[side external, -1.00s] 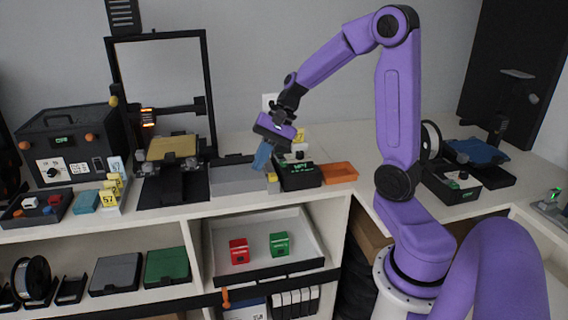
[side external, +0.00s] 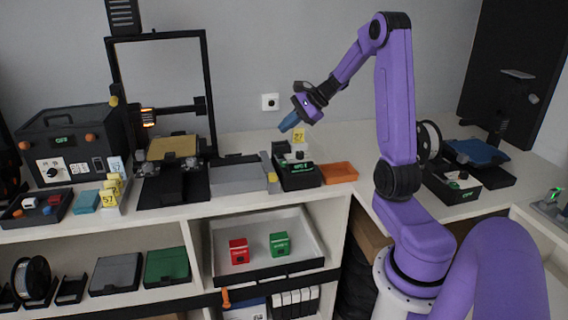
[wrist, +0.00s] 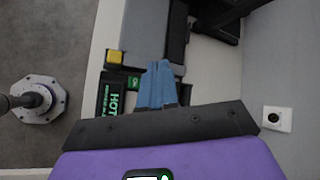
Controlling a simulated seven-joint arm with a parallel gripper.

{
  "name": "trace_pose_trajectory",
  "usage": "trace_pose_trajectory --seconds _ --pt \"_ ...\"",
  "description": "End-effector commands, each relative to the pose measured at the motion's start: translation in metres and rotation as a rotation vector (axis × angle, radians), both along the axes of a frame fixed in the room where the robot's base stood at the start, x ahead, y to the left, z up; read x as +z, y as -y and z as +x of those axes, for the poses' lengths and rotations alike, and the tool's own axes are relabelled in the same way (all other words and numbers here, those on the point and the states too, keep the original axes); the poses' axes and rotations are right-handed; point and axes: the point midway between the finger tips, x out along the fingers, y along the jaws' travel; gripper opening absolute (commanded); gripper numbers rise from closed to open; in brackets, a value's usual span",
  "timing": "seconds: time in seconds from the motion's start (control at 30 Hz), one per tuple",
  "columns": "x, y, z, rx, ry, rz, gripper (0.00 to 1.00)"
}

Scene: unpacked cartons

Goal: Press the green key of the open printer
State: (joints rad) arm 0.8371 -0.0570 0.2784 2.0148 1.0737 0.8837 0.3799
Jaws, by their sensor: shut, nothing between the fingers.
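The open-frame printer (side external: 206,90) stands at the back left, with a tan bed (side external: 174,146). A black control box (side external: 299,180) with green lettering sits to its right, beyond a grey slab. In the wrist view the box (wrist: 104,98) shows green "HOT" lettering and a small green key (wrist: 133,83). My gripper (side external: 284,126) has its blue fingers together and empty, raised above the box. In the wrist view my fingertips (wrist: 160,66) appear just right of the green key; the height gap cannot be judged there.
The grey slab (side external: 240,178) has a yellow block (wrist: 115,57) at its corner. An orange tray (side external: 339,172) lies right of the box. Another black box (side external: 452,184) is at right. The countertop behind the box is clear.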

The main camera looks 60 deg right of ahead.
Motion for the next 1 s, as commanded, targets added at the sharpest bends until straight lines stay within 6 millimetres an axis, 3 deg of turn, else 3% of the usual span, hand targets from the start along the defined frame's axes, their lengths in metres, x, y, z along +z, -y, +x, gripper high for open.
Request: trace_pose_trajectory --seconds 0.33,1.0 --pt "-0.010 -0.001 0.000 0.003 -0.002 0.002 0.00" --pt "-0.082 -0.001 0.000 0.003 -0.002 0.000 0.00"
